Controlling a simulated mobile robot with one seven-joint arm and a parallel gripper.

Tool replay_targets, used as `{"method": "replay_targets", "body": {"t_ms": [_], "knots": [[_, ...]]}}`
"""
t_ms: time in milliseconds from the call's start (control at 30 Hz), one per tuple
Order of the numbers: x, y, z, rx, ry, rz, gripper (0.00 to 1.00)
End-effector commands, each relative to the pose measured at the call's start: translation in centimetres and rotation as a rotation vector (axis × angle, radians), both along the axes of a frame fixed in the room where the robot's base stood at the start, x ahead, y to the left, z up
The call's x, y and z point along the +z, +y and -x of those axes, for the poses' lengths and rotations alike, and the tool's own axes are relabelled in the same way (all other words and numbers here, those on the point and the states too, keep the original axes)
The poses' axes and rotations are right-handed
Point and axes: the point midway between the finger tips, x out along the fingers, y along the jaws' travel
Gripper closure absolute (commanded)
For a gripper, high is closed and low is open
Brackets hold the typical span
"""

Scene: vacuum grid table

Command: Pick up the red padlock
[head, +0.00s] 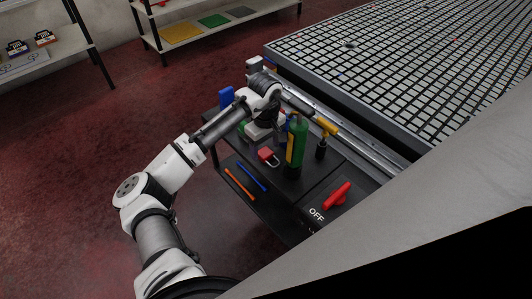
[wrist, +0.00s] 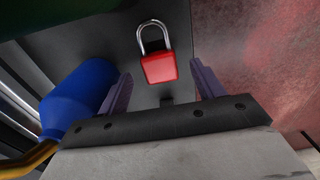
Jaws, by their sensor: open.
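The red padlock (head: 266,155) lies on the dark shelf beside the grid table, with its silver shackle toward the right in the head view. In the wrist view the padlock (wrist: 159,68) shows near the top middle, shackle pointing up, on the dark surface. My gripper (wrist: 158,85) is open, its two purplish fingers on either side of the picture below and around the padlock's lower part. Nothing is held. In the head view my gripper is mostly hidden behind my wrist and the tools, so its gap to the padlock is unclear.
A green bottle (head: 296,143) stands just right of the padlock. A blue pen (head: 251,177) and an orange pen (head: 239,184) lie in front. A red switch handle (head: 337,196) is at the right. A blue rounded object (wrist: 78,98) is left in the wrist view.

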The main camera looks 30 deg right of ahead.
Motion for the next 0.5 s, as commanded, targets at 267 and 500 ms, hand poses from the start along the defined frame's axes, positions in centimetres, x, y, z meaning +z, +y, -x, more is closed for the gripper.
{"method": "replay_targets", "body": {"t_ms": [267,500], "knots": [[-2.1,0.0,-0.1,0.001,-0.001,0.0,0.33],[-2.1,0.0,0.0,0.0,-0.001,0.001,0.44]]}}
